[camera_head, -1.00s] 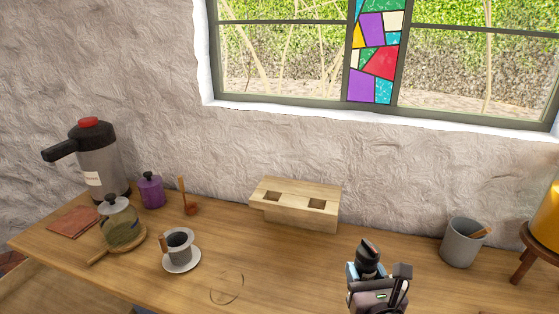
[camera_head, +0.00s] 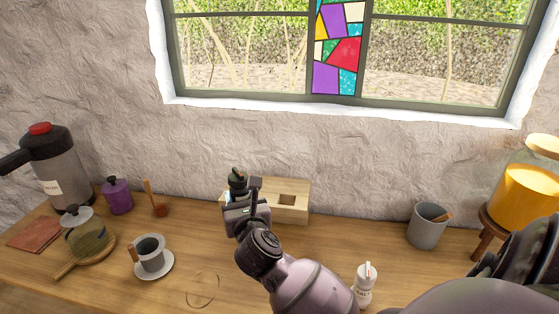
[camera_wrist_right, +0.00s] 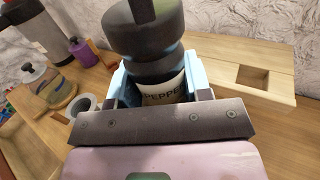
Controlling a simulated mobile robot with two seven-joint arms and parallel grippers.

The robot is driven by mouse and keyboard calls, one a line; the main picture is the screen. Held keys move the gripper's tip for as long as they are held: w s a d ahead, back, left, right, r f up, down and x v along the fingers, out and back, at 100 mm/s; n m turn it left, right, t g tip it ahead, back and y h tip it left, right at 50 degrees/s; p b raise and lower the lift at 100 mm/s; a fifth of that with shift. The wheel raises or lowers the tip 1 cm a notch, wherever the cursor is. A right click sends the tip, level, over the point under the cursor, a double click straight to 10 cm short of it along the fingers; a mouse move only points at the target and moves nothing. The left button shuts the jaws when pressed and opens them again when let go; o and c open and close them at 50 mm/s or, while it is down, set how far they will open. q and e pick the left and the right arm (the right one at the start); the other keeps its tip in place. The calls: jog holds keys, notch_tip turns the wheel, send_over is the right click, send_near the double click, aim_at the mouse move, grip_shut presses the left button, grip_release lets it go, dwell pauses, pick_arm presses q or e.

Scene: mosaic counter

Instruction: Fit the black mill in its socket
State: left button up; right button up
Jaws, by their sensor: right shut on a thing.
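The black mill (camera_head: 238,180) is in my right gripper (camera_head: 238,198), upright over the left part of the wooden socket block (camera_head: 298,207). In the right wrist view the mill (camera_wrist_right: 148,30) has a black top and a pale band reading "PEPPER", between the gripper's light blue fingers (camera_wrist_right: 155,85). The block's right square socket (camera_wrist_right: 252,76) is open and empty. The left socket is hidden behind the mill and gripper, so I cannot tell whether the mill's foot is in it. My left gripper is not in view.
A white salt shaker (camera_head: 365,286) stands beside my right forearm. A grey cup (camera_head: 427,225) and a stool with a yellow container (camera_head: 528,190) are at the right. A cup on a saucer (camera_head: 166,272), teapot (camera_head: 86,232), purple jar (camera_head: 117,196) and flask (camera_head: 50,165) stand left.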

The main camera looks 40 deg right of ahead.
jog(key=d+r+m+g+h, duration=0.4)
jog(key=d+m+g+h, duration=0.55)
jog(key=d, duration=0.55)
jog(key=shift+n, duration=0.35)
jog(key=f+b, duration=0.2)
jog(key=f, duration=0.2)
jog(key=shift+w+a+f+b, duration=0.1)
jog(key=shift+w+f+b, duration=0.15)
jog(key=shift+f+b, duration=0.15)
jog(key=shift+f+b, duration=0.3)
jog(key=shift+f, duration=0.1)
jog(key=shift+f, duration=0.25)
